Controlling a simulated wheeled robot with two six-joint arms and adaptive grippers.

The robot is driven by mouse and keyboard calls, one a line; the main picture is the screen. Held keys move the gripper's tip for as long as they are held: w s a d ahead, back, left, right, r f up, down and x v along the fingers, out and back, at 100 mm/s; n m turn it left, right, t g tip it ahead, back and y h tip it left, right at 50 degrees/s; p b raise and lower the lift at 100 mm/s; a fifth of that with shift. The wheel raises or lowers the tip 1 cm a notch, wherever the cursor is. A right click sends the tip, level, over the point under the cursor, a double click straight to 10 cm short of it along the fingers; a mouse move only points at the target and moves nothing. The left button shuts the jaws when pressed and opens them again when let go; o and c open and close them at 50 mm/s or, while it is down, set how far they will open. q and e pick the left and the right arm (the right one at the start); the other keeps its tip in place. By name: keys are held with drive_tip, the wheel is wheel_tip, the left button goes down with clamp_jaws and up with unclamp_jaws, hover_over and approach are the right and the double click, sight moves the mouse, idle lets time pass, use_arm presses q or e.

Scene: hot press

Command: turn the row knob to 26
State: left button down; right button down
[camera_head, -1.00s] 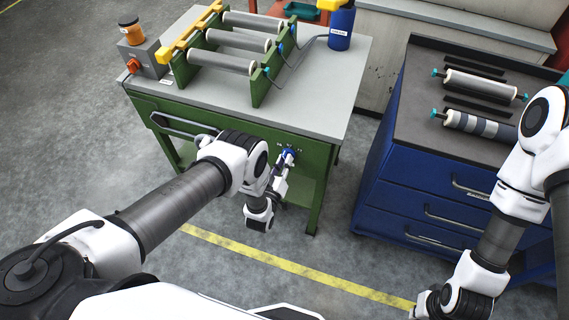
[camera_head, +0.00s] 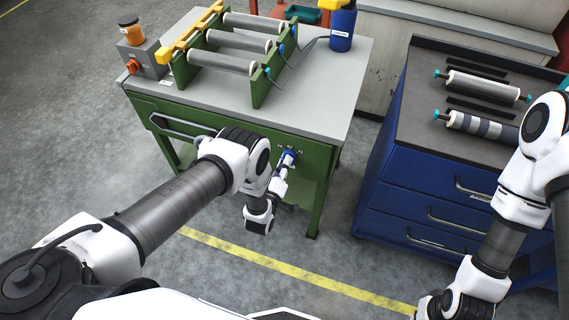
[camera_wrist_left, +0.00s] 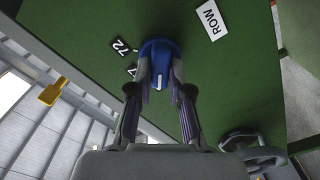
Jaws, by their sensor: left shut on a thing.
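The blue row knob (camera_wrist_left: 157,50) sits on the green front panel of the bench; it also shows in the head view (camera_head: 289,155). A white ROW label (camera_wrist_left: 212,20) is at its upper right in the left wrist view. The knob's exact setting cannot be read. My right arm reaches the bottom right of the head view; its fingers do not show.
The green bench (camera_head: 325,118) carries several grey rollers, a grey control box (camera_head: 143,58) and a blue container (camera_head: 341,30). A blue drawer cabinet (camera_head: 385,190) with rollers on top stands to the right. Bare floor with a yellow line (camera_head: 290,266) lies in front.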

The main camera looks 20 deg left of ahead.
use_arm(q)
drive_tip(key=shift+w, duration=0.1)
drive_tip(key=c, duration=1.1)
unclamp_jaws()
drive_tip(key=s, duration=0.7)
drive_tip(key=shift+s+a, duration=0.15)
drive_tip(key=shift+s, duration=0.15)
